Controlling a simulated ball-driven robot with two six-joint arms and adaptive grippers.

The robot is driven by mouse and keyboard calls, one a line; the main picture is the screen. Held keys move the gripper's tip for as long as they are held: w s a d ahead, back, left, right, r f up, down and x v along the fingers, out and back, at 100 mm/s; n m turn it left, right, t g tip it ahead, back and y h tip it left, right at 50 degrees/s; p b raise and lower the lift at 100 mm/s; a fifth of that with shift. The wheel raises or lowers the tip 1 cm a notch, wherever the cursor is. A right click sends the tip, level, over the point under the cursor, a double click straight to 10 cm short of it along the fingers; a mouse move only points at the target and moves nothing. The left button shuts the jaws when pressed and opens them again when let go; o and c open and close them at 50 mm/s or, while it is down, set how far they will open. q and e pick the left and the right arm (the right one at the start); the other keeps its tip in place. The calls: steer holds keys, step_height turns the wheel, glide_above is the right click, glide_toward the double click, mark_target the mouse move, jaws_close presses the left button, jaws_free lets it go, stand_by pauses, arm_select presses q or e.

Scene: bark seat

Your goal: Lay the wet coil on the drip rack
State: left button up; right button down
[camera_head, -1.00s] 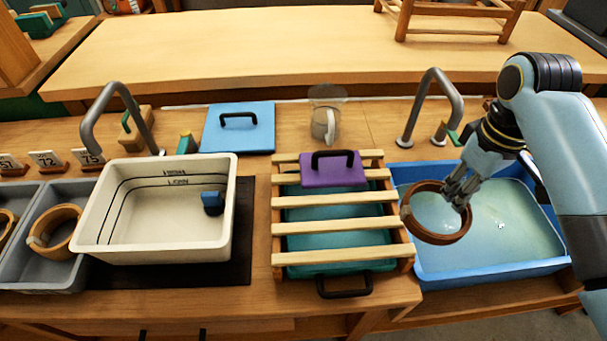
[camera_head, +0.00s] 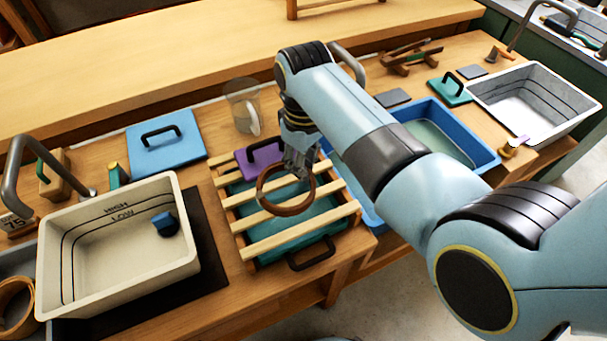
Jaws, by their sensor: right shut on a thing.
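The wet coil (camera_head: 286,210) is a brown ring of bark. My right gripper (camera_head: 298,172) is shut on its far right side. The coil is over the drip rack (camera_head: 290,240), a set of pale wooden slats above a teal tray. I cannot tell whether the coil touches the slats or hangs just above them. The purple lid (camera_head: 258,155) with a black handle is at the rack's far end, partly hidden behind the gripper. My left gripper is not in view.
A cream basin (camera_head: 125,245) with a small blue block stands left of the rack. A blue lid (camera_head: 166,143) and a clear jug (camera_head: 243,108) are behind. The blue water tub (camera_head: 440,130) is to the right, partly hidden by my right arm. Another coil (camera_head: 14,305) sits at far left.

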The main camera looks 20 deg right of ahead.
steer(key=shift+f, duration=1.9)
steer(key=shift+f, duration=0.1)
steer(key=c, duration=1.3)
jaws_free()
step_height(320, 180, up, 7)
steer(key=p, duration=0.7)
step_height(320, 180, up, 4)
steer(key=shift+f, duration=0.15)
steer(key=shift+r, duration=0.75)
